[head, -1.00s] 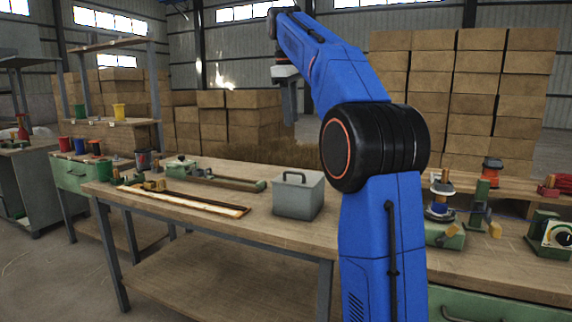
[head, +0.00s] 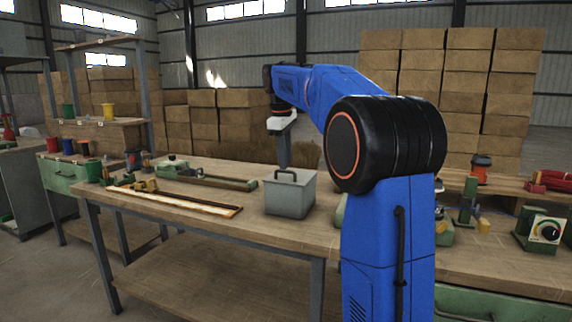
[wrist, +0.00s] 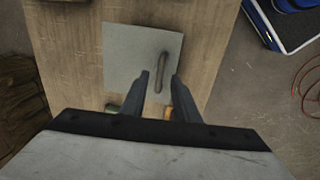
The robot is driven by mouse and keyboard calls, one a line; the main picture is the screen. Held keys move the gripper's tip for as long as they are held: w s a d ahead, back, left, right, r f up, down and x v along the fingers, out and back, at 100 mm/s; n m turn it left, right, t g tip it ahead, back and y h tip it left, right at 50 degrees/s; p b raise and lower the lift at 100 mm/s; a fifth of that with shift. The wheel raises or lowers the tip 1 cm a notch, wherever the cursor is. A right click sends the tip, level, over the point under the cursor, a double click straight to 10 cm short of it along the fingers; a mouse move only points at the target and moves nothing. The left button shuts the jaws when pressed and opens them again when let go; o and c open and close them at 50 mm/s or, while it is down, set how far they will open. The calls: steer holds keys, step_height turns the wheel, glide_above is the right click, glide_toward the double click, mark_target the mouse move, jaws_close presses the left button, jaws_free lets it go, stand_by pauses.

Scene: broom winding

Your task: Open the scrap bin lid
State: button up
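The scrap bin (head: 290,200) is a grey box on the wooden workbench, with its flat lid (head: 289,180) shut and a dark handle (head: 286,174) on top. The wrist view shows the lid (wrist: 125,55) from above, with its handle (wrist: 161,70) upright in the picture. My gripper (head: 284,166) is above and behind the bin in the head view. In the wrist view my gripper (wrist: 160,76) has its two fingers apart, with the handle appearing between their tips. The fingers look higher than the handle and not touching it. Nothing is held.
A long tray-like frame (head: 175,200) and a green clamp tool (head: 205,179) lie left of the bin on the workbench (head: 240,228). Green tools and a dial box (head: 546,232) stand at the right. Stacked boxes (head: 440,85) stand behind.

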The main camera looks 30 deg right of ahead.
steer(key=shift+w+d+f, duration=0.15)
steer(key=shift+d+f, duration=0.05)
steer(key=shift+f, duration=0.9)
jaws_close()
steer(key=shift+r, duration=0.15)
